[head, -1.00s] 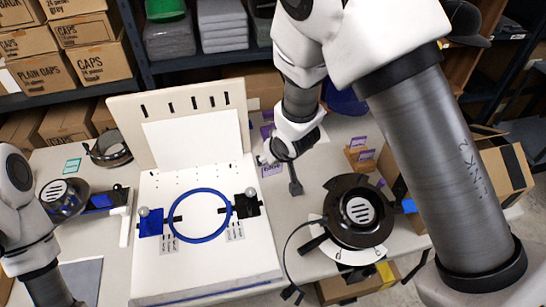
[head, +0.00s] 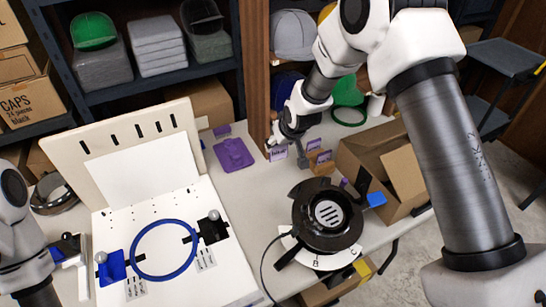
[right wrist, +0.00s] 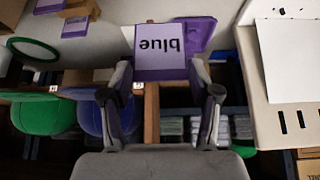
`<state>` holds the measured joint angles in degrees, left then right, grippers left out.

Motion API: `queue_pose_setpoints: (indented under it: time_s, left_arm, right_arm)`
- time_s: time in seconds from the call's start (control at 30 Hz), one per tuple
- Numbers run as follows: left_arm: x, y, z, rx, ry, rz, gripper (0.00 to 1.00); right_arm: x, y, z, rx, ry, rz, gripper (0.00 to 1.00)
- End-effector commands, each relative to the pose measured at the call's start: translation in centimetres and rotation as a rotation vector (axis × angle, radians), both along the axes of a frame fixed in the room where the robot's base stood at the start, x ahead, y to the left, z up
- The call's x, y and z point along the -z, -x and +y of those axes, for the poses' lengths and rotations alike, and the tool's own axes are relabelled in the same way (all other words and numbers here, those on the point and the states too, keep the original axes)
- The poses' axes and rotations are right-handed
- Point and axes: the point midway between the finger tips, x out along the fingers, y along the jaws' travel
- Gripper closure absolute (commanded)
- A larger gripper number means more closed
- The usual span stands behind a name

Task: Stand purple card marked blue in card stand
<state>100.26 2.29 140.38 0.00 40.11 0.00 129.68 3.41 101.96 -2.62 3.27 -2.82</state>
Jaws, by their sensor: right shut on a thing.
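My right gripper (head: 287,146) is shut on a purple card, which also shows in the right wrist view (right wrist: 160,62) between the fingers (right wrist: 160,92). There its pale face reads "blue", upside down in that picture. In the head view the card (head: 277,154) is held up over the back of the table. A wooden card stand (head: 318,165) is just right of it, with purple cards (head: 323,156) in it whose words are too small to read. Wooden stand parts show in the wrist view (right wrist: 82,10).
A purple flat piece (head: 234,154) lies on the table left of the card. A black round press (head: 326,212) stands in front of the stand, and an open cardboard box (head: 375,170) to its right. A white board with a blue hoop (head: 165,250) fills the left.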

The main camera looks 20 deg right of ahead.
Motion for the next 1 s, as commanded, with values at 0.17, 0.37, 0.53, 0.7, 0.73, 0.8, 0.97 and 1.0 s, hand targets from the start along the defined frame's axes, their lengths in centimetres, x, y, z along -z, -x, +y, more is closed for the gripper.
queue_pose_setpoints:
  time_s: [0.17,0.37,0.53,0.7,0.73,0.8,0.97,1.0]
  left_arm:
    - [1.4,0.0,0.0,0.0,0.0,0.0,0.6]
    - [2.3,0.0,0.0,0.0,0.0,0.0,0.6]
    - [2.5,0.0,0.0,0.0,0.0,0.0,0.6]
    - [3.1,0.0,0.0,0.0,0.0,0.0,0.6]
    - [3.3,0.0,0.0,0.0,0.0,0.0,0.6]
    - [3.9,0.0,0.0,0.0,0.0,0.0,0.6]
    - [5.4,0.0,0.0,0.0,0.0,0.0,0.6]
    - [5.8,0.0,0.0,0.0,0.0,0.0,0.6]
  right_arm:
    - [2.2,-3.9,-6.7,-0.002,-0.009,0.009,0.55]
    - [4.2,-6.0,-15.5,-0.024,-0.011,0.016,0.55]
    - [4.7,-6.3,-18.5,-0.038,-0.007,0.014,0.55]
    - [5.6,-6.2,-18.6,-0.041,-0.006,0.015,0.55]
    - [5.8,-6.2,-18.6,-0.041,-0.006,0.015,0.55]
    - [6.6,-6.2,-18.6,-0.041,-0.006,0.015,0.55]
    - [8.5,-6.3,-18.5,-0.04,-0.004,0.015,0.55]
    - [9.0,-6.3,-18.5,-0.04,-0.004,0.014,0.55]
